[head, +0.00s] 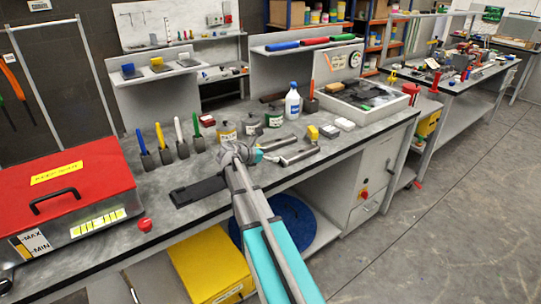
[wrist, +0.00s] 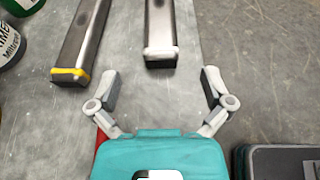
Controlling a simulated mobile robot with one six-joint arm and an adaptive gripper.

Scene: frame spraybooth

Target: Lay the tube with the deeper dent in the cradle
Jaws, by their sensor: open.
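Two grey metal tubes lie side by side on the bench. In the head view the tubes (head: 299,155) lie right of my gripper (head: 262,156). My gripper is open and empty. A long dark block (head: 199,191), perhaps the cradle, lies left of my gripper; a dark edge (wrist: 280,162) shows at lower right in the wrist view.
Labelled containers (head: 228,131) and a white bottle (head: 293,101) stand behind the tubes. Several coloured-handled scrapers (head: 163,144) stand at the left. A red-lidded box (head: 68,184) and a red knob (head: 145,225) are at far left. A white tray (head: 361,104) fills the right end.

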